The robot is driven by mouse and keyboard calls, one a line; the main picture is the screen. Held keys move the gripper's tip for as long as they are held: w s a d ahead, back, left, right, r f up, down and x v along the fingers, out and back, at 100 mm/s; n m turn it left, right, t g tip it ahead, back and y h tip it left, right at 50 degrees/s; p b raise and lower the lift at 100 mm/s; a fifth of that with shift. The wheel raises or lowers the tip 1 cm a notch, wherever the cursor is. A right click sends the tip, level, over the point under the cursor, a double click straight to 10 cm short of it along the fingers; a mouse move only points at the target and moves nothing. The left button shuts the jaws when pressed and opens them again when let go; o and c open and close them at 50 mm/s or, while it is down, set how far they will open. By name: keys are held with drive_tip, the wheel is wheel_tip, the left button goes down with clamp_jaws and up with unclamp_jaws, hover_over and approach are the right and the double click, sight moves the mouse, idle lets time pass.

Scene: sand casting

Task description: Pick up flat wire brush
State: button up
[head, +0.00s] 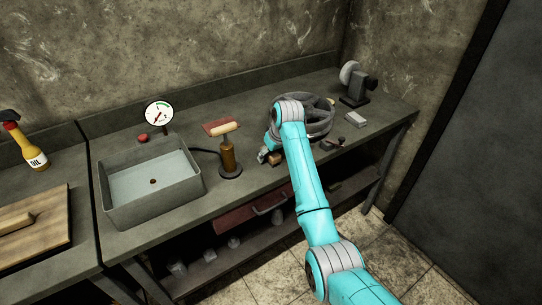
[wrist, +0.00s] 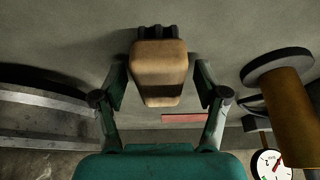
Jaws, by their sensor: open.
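A tan wooden block with dark stubs at its upper end in the wrist view (wrist: 160,72) looks like the flat wire brush. In the head view it shows as a small brown block (head: 276,159) at the bench's front edge, partly hidden by my arm. My gripper (wrist: 161,80) is open, with one finger on each side of the block. Small gaps seem to show between the fingers and the block. In the head view my gripper (head: 266,155) is small and close beside the block.
A brown cylinder on a dark round base (head: 228,158) stands just left of my gripper. A spoked wheel (head: 316,116) lies behind my arm. A grey basin (head: 150,207), a gauge (head: 159,114) and a red flat piece (head: 215,126) are left. A grinder (head: 356,86) stands at right.

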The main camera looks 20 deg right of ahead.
drive_tip(key=c, duration=1.3)
wheel_tip(320, 180, up, 10)
drive_tip(key=shift+r, duration=0.1)
